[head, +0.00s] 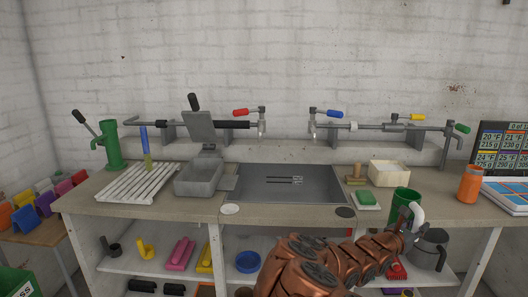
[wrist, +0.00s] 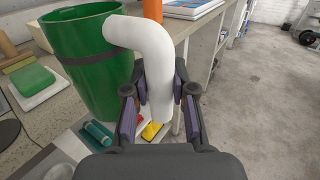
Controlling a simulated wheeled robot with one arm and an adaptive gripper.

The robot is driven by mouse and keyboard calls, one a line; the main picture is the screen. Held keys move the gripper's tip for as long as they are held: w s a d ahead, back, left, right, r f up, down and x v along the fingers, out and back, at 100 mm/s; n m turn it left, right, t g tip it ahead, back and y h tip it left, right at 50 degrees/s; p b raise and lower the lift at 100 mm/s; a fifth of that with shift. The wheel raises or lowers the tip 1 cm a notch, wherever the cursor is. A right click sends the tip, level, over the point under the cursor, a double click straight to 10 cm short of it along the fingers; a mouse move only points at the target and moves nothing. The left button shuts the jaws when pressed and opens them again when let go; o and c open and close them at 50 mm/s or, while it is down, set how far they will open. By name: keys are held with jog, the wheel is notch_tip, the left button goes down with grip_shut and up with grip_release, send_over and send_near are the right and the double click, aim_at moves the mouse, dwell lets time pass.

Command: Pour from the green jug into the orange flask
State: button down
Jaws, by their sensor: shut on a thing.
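The green jug (head: 402,200) is at the counter's front edge on the right, roughly upright. It fills the upper left of the wrist view (wrist: 85,70), with a dark band and a curved white handle (wrist: 150,50). My gripper (head: 411,222) is shut on that handle; its fingers show on both sides of it in the wrist view (wrist: 159,105). I cannot tell whether the jug's base touches the counter. The orange flask (head: 470,186) stands upright on the counter to the right of the jug. Only a strip of it shows beyond the handle in the wrist view (wrist: 153,10).
A price-board display (head: 502,140) and a flat coloured panel (head: 508,194) are right of the flask. A cream box (head: 389,174), a green sponge-like block (head: 367,198) and a sink (head: 290,185) lie to the left. A grey pot (head: 430,250) is on the shelf below.

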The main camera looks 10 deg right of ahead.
jog(key=w+a+f+n+t+y, duration=0.1)
jog(key=w+a+f, duration=0.2)
jog(key=a, duration=1)
jog(key=w+a+f+n+t+y, duration=0.1)
jog(key=a+f, duration=0.3)
jog(key=a, duration=0.9)
jog(key=w+a+f+n+t, duration=0.2)
jog(key=w+a+f+t, duration=0.1)
jog(key=a, duration=1.1)
jog(key=shift+w+f+y, duration=0.4)
jog(key=shift+w+f, duration=0.05)
jog(key=shift+w, duration=0.35)
